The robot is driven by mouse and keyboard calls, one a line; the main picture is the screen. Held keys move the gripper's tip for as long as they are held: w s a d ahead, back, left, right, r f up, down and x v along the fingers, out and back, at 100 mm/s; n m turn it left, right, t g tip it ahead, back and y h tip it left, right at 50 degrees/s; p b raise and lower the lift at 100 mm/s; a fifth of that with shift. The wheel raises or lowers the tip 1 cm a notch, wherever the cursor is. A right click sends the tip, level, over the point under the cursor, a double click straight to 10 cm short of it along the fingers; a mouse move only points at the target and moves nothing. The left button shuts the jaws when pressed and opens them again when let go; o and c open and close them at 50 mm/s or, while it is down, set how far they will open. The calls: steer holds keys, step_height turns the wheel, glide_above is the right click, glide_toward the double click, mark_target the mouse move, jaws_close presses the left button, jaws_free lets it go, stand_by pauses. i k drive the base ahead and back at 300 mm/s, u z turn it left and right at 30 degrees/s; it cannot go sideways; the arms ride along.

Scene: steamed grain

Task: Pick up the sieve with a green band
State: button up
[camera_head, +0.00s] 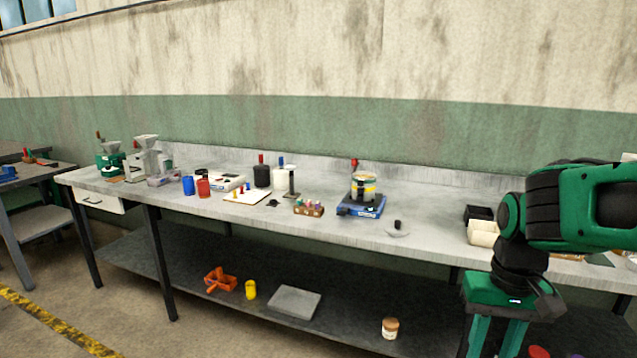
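A stack of round sieves (363,184) sits on a blue shaker base (361,207) near the middle of the long bench. A yellow band shows on the stack; I cannot make out a green band on any sieve at this size. My gripper (494,345) hangs from the green and black arm at the lower right, in front of the bench. It points down, with its two green fingers apart and nothing seen between them. Its fingertips are cut off by the bottom edge. It is well to the right of the stack and apart from it.
The grey bench (430,185) holds mills at the left, blue and red cups, bottles and a rack of small bottles (309,207). A black box and a cream box (483,232) stand near my arm. The lower shelf holds an orange item, a yellow cup and a jar.

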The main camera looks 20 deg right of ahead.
mark_target(364, 180)
steer(key=z, duration=0.1)
steer(key=i, duration=1.35)
steer(key=z, duration=0.6)
